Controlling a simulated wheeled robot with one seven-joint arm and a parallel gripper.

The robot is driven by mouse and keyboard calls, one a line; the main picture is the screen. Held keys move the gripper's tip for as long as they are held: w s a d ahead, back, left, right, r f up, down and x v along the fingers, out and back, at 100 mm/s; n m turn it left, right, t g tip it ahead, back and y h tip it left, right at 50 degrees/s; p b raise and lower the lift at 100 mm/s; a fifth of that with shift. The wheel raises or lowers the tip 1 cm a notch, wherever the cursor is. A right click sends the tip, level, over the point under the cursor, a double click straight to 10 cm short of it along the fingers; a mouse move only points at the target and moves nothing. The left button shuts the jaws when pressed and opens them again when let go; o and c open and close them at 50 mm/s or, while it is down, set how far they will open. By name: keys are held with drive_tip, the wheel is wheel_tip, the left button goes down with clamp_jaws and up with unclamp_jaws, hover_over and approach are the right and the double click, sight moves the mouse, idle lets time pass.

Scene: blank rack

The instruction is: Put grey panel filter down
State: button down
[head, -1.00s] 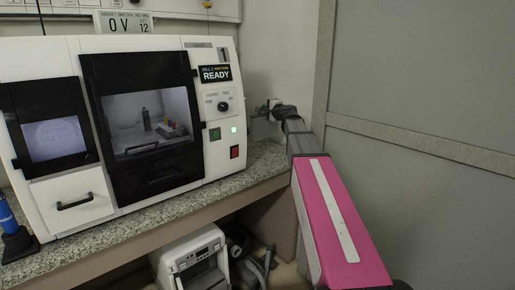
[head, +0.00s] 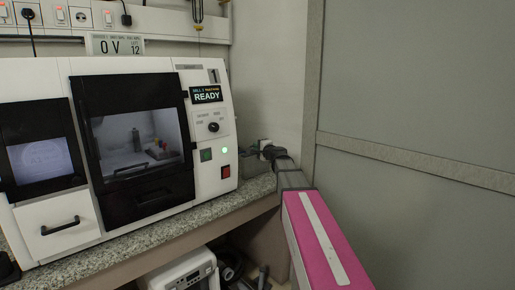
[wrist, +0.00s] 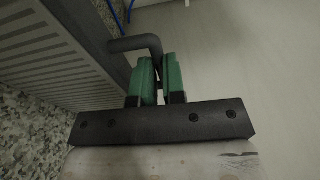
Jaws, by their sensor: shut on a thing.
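My gripper (wrist: 160,82) has green finger pads and is shut on a dark grey bent rod (wrist: 135,44). The rod appears to be the handle of the slatted grey panel filter (wrist: 55,52) at the upper left of the wrist view; the join is hard to make out. In the head view my gripper (head: 268,152) is small and dark, just right of the white mill, low over the back of the counter. The filter cannot be told apart there, and whether it touches the counter is unclear.
The white mill (head: 212,165) stands on the speckled granite counter (head: 150,230), its display reading READY. A wall and a large grey panel (head: 420,90) close off the right side. White equipment (head: 185,275) sits below the counter. Granite (wrist: 30,135) also shows in the wrist view.

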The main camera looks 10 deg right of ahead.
drive_tip(key=c, duration=1.2)
unclamp_jaws()
drive_tip(key=shift+f, duration=0.1)
drive_tip(key=v, duration=1.2)
